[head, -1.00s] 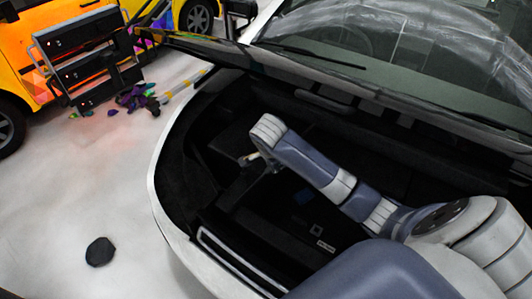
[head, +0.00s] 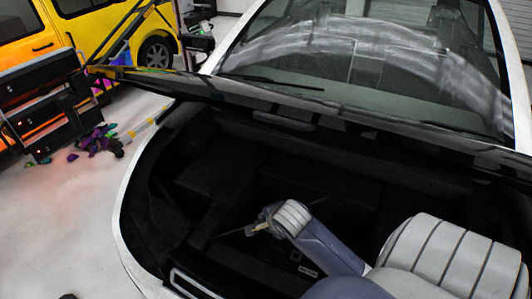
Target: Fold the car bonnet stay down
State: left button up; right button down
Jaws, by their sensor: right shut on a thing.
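My right gripper (head: 257,222) is low inside the dark engine bay (head: 200,190) of the white car. Its arm comes in from the lower right. The gripper is shut on the bonnet stay (head: 227,234), a thin rod. A short length of it shows to the left of the fingers, lying low and nearly level; the rest is hidden or lost in the dark. The bonnet (head: 330,110) shows as a dark panel edge across the top of the bay, below the windscreen. My left gripper is not in view.
The car's white front edge (head: 122,232) curves around the bay at the left. A black drawer unit (head: 45,105) and scattered coloured scraps (head: 98,140) are on the pale floor at left. A yellow vehicle (head: 95,35) stands behind. The floor beside the car is mostly clear.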

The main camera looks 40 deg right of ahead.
jog(key=shift+d, duration=0.15)
jog(key=c, duration=1.5)
grip_release()
jog(key=shift+f, duration=0.15)
jog(key=shift+v, duration=3.75)
